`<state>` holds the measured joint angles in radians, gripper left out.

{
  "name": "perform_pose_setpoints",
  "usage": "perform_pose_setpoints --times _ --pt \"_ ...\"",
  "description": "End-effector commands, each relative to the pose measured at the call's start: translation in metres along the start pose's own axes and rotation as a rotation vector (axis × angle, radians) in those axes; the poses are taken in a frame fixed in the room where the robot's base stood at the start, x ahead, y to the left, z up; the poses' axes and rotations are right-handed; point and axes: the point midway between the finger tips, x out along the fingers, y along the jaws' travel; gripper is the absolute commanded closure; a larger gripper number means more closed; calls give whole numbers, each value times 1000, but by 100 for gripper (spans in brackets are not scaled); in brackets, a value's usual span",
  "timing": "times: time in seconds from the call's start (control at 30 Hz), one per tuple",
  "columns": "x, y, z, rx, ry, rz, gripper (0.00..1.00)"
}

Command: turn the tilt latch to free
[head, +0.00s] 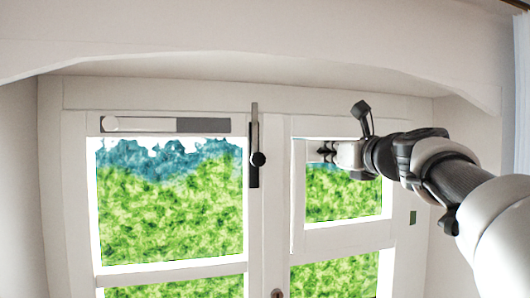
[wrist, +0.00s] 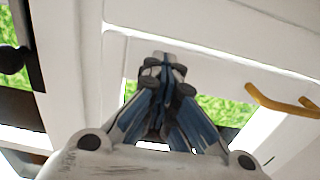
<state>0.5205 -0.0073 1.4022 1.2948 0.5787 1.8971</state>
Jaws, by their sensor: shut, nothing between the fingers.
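My gripper (head: 323,152) is shut and empty in front of the upper right window sash, its fingers pointing left. In the wrist view its closed fingertips (wrist: 165,62) are in front of the white sash frame. A brass-coloured bent lever (wrist: 283,101) is on the right in the wrist view, apart from the fingers; I cannot make it out in the head view. A dark upright plate with a grey bar and black knob (head: 258,159) is on the middle post, left of my gripper. The knob also shows in the wrist view (wrist: 12,60). No label shows which fitting is the tilt latch.
A grey-and-white strip (head: 165,125) with a round end runs along the top of the left sash (head: 77,200). A small green square (head: 413,217) is on the right frame. A wooden brace (head: 250,50) arches overhead. The space before the left panes is clear.

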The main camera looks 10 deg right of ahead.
Motion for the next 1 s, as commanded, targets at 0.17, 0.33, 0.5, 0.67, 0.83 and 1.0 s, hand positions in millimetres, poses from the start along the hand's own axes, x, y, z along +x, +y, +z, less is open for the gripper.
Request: perform_pose_setpoints --times 0.17,0.33,0.5,0.67,0.83,1.0 --pt "0 0 1 0 -1 -1 100" --pt "0 0 1 -4 -1 -1 99" --pt "0 0 1 -4 -1 -1 88" --pt "0 0 1 -4 -1 0 77" --pt "0 0 1 -4 -2 0 66" --pt "0 0 1 -4 -2 0 55"
